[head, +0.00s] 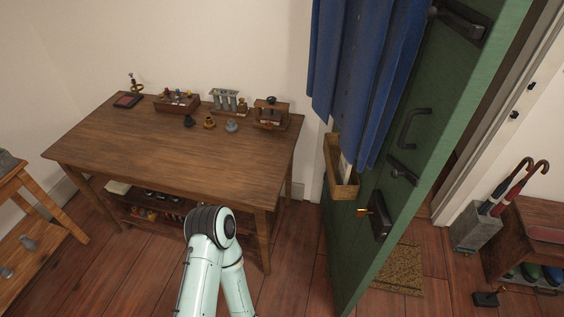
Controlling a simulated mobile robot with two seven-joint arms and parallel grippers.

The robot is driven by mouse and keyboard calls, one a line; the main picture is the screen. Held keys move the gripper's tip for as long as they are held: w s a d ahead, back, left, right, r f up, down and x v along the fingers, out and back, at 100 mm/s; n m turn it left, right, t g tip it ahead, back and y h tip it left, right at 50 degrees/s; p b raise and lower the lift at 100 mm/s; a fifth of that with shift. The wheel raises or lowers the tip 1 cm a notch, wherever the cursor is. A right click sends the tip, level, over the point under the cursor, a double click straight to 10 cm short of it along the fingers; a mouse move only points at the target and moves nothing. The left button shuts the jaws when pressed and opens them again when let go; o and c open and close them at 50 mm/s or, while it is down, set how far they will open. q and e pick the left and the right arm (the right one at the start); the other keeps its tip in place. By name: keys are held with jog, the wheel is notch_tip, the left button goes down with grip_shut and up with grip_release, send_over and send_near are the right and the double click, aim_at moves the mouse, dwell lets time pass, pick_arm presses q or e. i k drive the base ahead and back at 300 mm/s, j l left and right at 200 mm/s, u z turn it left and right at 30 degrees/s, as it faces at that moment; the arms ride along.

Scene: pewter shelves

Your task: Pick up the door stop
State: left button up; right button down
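A small dark block (485,299) with a raised part lies on the floor at the lower right, in front of the low wooden bench. It may be the door stop, but it is too small to be sure. One of my pale green arms comes up from the bottom edge, with its dark joint in front of the wooden table. Neither of my grippers shows.
A wooden table (180,150) holds stamps and small weights along its back. An umbrella stand (474,228), a bench (535,225) and a doormat (402,268) are at right.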

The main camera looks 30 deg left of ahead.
aim_at(481, 298)
jog(key=j+u, duration=0.15)
jog(key=u, duration=0.25)
jog(key=z, duration=1.8)
jog(key=i+l+z, duration=0.1)
jog(key=z, duration=0.75)
jog(key=i+u, duration=0.25)
jog(key=i, duration=0.45)
jog(key=i+l+u, duration=0.25)
jog(key=i, duration=0.4)
jog(key=i+j+u, duration=0.15)
jog(key=i+u, duration=0.15)
jog(key=u, duration=0.2)
jog(key=i+u, duration=0.65)
jog(key=u, duration=0.3)
jog(key=i+j, duration=0.1)
jog(key=i, duration=0.5)
